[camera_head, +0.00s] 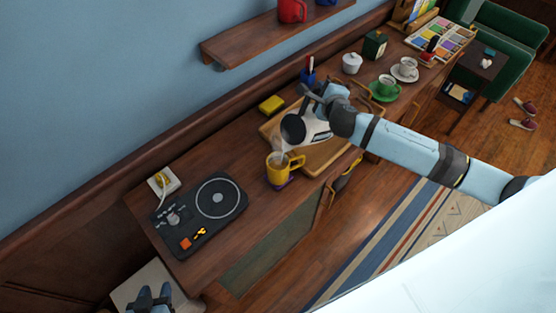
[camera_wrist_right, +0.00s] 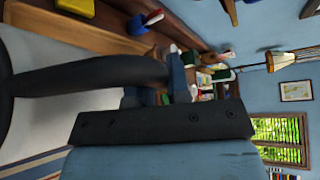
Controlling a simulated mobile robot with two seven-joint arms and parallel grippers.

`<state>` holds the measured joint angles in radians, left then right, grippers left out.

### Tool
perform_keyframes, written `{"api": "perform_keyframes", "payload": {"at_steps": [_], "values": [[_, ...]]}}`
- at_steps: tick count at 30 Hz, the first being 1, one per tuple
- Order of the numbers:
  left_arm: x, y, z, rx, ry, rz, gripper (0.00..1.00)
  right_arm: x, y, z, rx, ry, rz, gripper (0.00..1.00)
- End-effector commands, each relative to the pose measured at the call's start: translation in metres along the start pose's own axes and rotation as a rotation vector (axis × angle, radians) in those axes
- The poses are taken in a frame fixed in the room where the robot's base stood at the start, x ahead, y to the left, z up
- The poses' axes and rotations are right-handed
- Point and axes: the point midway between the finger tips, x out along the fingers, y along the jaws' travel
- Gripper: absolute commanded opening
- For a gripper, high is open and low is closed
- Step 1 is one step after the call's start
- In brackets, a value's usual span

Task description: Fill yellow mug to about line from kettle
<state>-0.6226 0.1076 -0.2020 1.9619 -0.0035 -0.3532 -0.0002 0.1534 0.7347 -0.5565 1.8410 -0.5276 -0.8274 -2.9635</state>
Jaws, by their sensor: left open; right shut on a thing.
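The white kettle (camera_head: 318,130) is tilted strongly to the left, its dark open end just above the yellow mug (camera_head: 278,172). A pale wisp or thin stream shows between kettle and mug; I cannot tell which. The mug stands upright on a small purple mat, handle to the right. Its fill level and line are not readable. My right gripper (camera_head: 322,96) is shut on the kettle's dark handle. The right wrist view shows this curved handle (camera_wrist_right: 90,74) and the pale kettle body (camera_wrist_right: 50,122). My left gripper (camera_head: 150,294) is open and empty at the bottom left.
A wooden tray (camera_head: 325,157) lies under the kettle. A black turntable-like device (camera_head: 199,212) is left of the mug. A yellow sponge-like block (camera_head: 271,104) lies behind. A wall shelf (camera_head: 260,38) is above.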

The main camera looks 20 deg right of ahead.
Motion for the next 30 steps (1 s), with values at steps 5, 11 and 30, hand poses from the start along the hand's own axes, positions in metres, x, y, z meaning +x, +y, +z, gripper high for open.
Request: {"api": "perform_keyframes", "payload": {"at_steps": [5, 11, 30], "values": [[0.0, 0.0, 0.0, 0.0, 0.0, 0.0, 0.43, -0.0008, -0.0018, 0.0019, -0.004, -0.001, -0.006, 0.0], [0.0, 0.0, 0.0, 0.0, 0.0, 0.0, 0.43, -0.0016, -0.0022, 0.0033, -0.011, -0.001, -0.01, 0.0], [0.0001, 0.0, -0.0001, 0.0, 0.0, 0.0, 0.43, -0.0034, -0.0029, 0.006, -0.026, -0.001, -0.02, 0.0]]}}
